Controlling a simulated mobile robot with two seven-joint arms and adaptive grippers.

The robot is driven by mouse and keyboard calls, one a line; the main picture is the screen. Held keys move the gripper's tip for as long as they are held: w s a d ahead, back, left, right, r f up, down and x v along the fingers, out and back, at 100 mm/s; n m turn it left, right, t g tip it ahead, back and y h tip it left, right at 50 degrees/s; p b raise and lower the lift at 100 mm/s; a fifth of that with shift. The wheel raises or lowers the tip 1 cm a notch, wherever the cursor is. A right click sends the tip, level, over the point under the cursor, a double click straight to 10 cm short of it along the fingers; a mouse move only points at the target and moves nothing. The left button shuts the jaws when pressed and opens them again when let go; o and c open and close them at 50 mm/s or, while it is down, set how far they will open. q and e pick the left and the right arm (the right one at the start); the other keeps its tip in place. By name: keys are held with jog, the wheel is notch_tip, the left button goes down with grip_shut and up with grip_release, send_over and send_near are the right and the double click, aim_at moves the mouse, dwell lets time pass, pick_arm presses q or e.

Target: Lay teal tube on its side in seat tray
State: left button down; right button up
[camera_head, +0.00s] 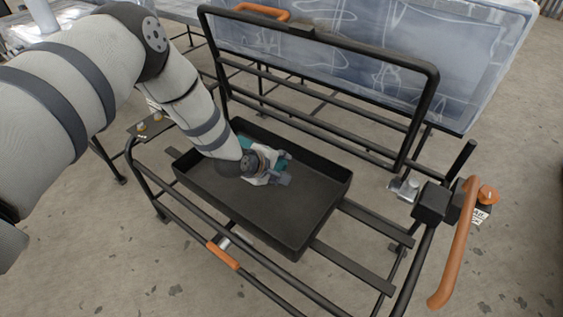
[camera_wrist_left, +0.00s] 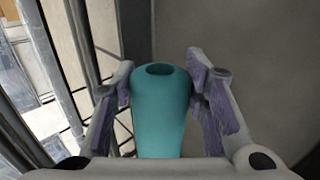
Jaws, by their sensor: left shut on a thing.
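The black seat tray (camera_head: 305,215) lies across the bars of a dark metal frame. My left gripper (camera_head: 274,172) reaches down into the tray area from the left, over its back half. It is shut on the teal tube (camera_head: 284,158), which is largely hidden by the gripper in the head view. In the left wrist view, the teal tube (camera_wrist_left: 160,112) sits between the two finger pads (camera_wrist_left: 160,95), its open end facing away from the wrist. The tube looks roughly lying over in the head view. I cannot tell whether it touches the tray floor. My right gripper is not in view.
A tall black rail with an orange grip (camera_head: 262,11) rises behind the tray. An orange handle (camera_head: 455,245) stands at the right, near a small metal part (camera_head: 404,188). A bluish panel (camera_head: 400,50) is behind. The tray's front and right floor is clear.

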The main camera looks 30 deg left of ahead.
aim_at(280, 195)
pick_arm(q)
notch_tip(280, 195, down, 9)
jog(key=b, duration=0.5)
jog(key=shift+r, duration=0.2)
jog(key=shift+f, duration=0.2)
jog(key=shift+s, duration=0.15)
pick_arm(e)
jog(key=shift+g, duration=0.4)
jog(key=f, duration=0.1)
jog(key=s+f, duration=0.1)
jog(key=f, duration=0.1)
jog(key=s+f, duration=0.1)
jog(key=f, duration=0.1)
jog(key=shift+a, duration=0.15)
